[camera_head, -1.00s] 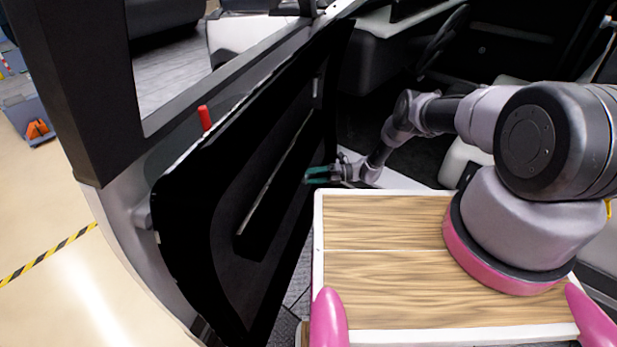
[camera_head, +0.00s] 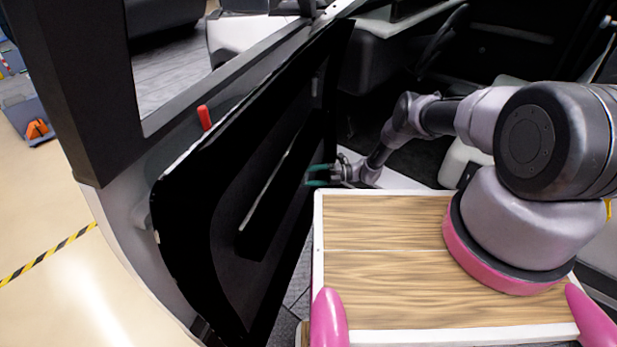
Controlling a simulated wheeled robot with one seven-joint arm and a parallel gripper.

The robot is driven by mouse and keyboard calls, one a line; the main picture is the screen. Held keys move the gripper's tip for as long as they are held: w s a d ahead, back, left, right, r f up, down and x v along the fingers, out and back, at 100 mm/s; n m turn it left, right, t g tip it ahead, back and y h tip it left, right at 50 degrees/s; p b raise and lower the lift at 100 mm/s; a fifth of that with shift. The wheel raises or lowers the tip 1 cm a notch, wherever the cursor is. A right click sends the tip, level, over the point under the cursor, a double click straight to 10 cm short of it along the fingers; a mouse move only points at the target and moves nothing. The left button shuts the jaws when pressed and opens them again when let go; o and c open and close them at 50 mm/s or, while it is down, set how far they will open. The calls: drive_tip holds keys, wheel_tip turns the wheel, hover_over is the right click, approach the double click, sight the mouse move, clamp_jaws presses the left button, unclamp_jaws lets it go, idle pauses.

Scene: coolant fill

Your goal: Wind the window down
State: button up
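The open vehicle door (camera_head: 215,210) stands at the left, with its dark inner panel facing me. A long pale-edged armrest strip (camera_head: 268,190) runs along the panel. The window opening (camera_head: 180,75) is above the panel; I cannot tell how high the glass stands. No window crank or switch can be made out on the dark panel. My gripper (camera_head: 314,175) has teal fingers pointing left at the panel, near the armrest's far upper part. The two fingers are apart with a gap between them, and nothing shows in it. Whether they touch the panel is unclear.
A red peg (camera_head: 204,118) stands on the door's upper edge. The steering wheel (camera_head: 440,42) and dark cabin lie behind my arm. A blue bin with orange things (camera_head: 36,128) is on the floor at far left. A yellow-black stripe (camera_head: 48,256) crosses the floor.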

drive_tip(key=w+d, duration=0.1)
drive_tip(key=d, duration=0.9)
drive_tip(key=shift+d+r, duration=0.2)
drive_tip(key=shift+d, duration=0.2)
drive_tip(key=shift+w, duration=0.15)
